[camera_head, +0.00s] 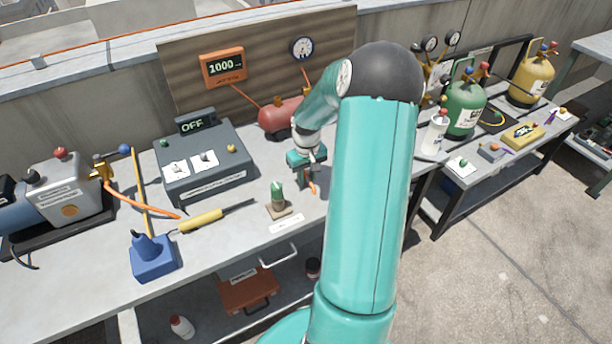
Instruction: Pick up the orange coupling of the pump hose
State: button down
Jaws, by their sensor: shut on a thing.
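The vacuum pump (68,192) stands at the left end of the bench, with a grey body and brass fittings. Its orange hose (140,207) runs from the fittings to the right along the bench top. My gripper (311,187) is low over the bench, right of the grey control box. It is shut on a small orange piece (313,188) that shows between and below its fingers. I cannot see whether this piece joins the pump hose. My arm hides the bench to the right of the gripper.
A green-topped valve on a block (277,200) stands just left of my gripper. The grey box (205,165), yellow-handled tool (201,220), blue block (153,257) and red tank (281,118) are nearby. Gas cylinders (466,108) stand on the right bench.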

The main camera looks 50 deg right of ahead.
aim_at(307, 178)
notch_tip(307, 178, up, 3)
jog(key=shift+r, duration=0.1)
jog(key=s+d+r, duration=0.2)
jog(key=s+r, duration=0.2)
jog(key=s, duration=0.2)
jog(key=s+d+r, duration=0.3)
jog(key=s+r, duration=0.2)
jog(key=s, duration=0.2)
jog(key=shift+d+r, duration=0.25)
jog(key=c, duration=1.7)
grip_release()
grip_shut()
jog(key=shift+w, duration=0.1)
